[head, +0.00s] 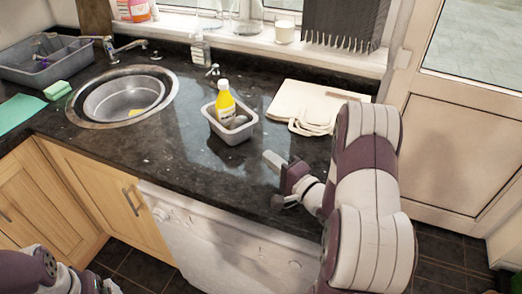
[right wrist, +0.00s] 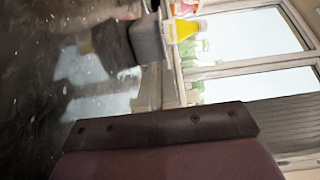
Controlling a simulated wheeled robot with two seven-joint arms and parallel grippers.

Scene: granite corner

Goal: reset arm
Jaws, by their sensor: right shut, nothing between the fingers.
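My right arm reaches in from the right side of the head view. Its gripper (head: 273,160) is shut and empty above the front part of the dark granite counter (head: 190,165), to the right of a small grey tub. In the right wrist view a dark gripper part (right wrist: 160,128) crosses the lower middle; the fingertips do not show clearly there. Part of my left arm (head: 40,272) shows at the bottom left corner of the head view; its gripper is outside the frame.
The grey tub (head: 240,134) holds a yellow bottle (head: 225,100); the bottle shows in the right wrist view too (right wrist: 183,30). Folded cloth and a board (head: 300,100) lie behind my right gripper. A round sink (head: 85,115), green sponge (head: 57,90) and grey basin (head: 40,75) are at left.

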